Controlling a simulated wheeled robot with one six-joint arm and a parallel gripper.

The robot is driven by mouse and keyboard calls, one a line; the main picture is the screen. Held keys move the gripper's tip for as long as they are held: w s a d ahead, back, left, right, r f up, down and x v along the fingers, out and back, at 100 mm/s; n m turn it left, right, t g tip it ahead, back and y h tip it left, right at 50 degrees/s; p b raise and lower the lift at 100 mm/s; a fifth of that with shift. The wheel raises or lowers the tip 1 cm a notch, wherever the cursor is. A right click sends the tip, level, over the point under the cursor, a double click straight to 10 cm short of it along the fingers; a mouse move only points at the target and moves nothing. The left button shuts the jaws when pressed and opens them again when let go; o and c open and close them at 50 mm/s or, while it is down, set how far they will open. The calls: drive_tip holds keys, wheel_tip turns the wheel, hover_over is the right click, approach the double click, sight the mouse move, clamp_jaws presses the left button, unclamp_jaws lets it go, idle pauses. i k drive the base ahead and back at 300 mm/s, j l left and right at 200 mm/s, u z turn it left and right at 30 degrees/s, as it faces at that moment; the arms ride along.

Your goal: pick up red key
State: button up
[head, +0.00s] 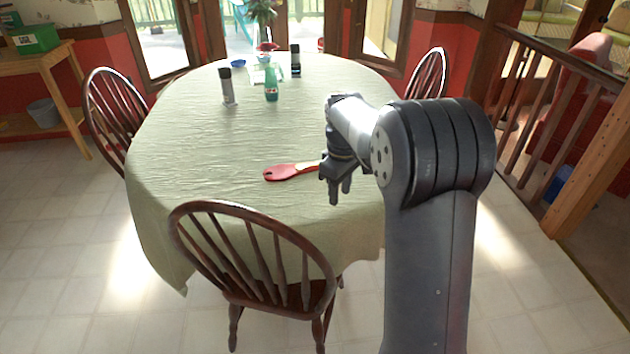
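A red key-like object (283,172) lies flat on the green cloth of the table (190,150), near the table's front middle. My gripper (340,198) points down in front of the object's right end, with two dark fingers showing. I cannot tell its height above the cloth or how wide the fingers are apart. Nothing is seen held in it.
Farther back on the table stand a dark-capped bottle (227,87), a green bottle (271,84), a dark bottle (295,62) and a blue bowl (238,63). A wooden chair (255,265) stands at the front edge. The table's left half is clear.

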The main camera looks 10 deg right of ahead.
sight(281, 172)
drive_tip(key=l+u, duration=0.35)
drive_tip(key=l, duration=0.3)
drive_tip(key=l+u, duration=0.4)
drive_tip(key=l, duration=0.3)
drive_tip(key=k+l+u, duration=0.1)
drive_tip(key=l+u, duration=0.25)
drive_tip(key=l, duration=0.3)
drive_tip(key=i+l+u, duration=0.35)
drive_tip(key=i+l, duration=0.15)
drive_tip(key=l, duration=0.15)
drive_tip(key=i+l+u, duration=0.2)
drive_tip(key=l, duration=0.15)
drive_tip(key=i+l+u, duration=0.15)
drive_tip(key=l, duration=0.25)
